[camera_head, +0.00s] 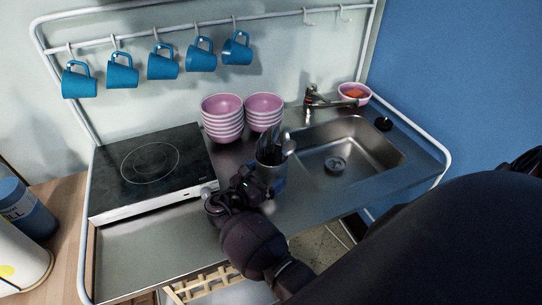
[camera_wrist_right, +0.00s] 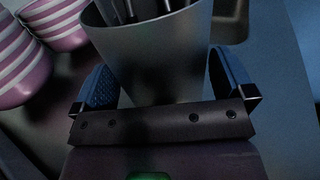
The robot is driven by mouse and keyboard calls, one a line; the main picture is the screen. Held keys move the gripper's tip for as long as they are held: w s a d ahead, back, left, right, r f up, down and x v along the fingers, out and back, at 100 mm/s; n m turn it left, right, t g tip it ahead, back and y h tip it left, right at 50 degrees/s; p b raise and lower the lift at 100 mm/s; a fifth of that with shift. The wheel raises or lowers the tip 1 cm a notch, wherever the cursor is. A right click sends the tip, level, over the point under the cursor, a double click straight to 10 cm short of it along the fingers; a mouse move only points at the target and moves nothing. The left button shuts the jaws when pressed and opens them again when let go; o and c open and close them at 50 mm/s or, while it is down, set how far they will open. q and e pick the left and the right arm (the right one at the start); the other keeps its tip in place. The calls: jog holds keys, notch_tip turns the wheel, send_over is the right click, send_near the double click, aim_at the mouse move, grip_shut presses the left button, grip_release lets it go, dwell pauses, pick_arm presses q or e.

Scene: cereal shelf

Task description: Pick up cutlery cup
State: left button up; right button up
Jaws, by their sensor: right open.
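The cutlery cup (camera_head: 271,173) is a grey metal cup with cutlery standing in it, on the steel counter between the bowls and the sink. My right gripper (camera_head: 252,184) is at the near side of the cup and partly hides it in the head view. In the right wrist view the cup (camera_wrist_right: 155,55) stands between the two blue-padded fingers of the gripper (camera_wrist_right: 160,82). The fingers are open, one on each side, with a visible gap at the left finger. My left gripper does not show.
Two stacks of pink striped bowls (camera_head: 222,118) (camera_head: 264,111) stand behind the cup. A sink (camera_head: 340,155) with a faucet (camera_head: 325,98) lies to its right. A black cooktop (camera_head: 150,165) is to the left. Blue mugs (camera_head: 163,63) hang from a rail above.

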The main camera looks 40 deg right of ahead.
jog(key=shift+a, duration=0.15)
jog(key=c, duration=0.9)
jog(key=shift+r, duration=0.1)
jog(key=shift+c, duration=0.2)
jog(key=shift+r, duration=0.1)
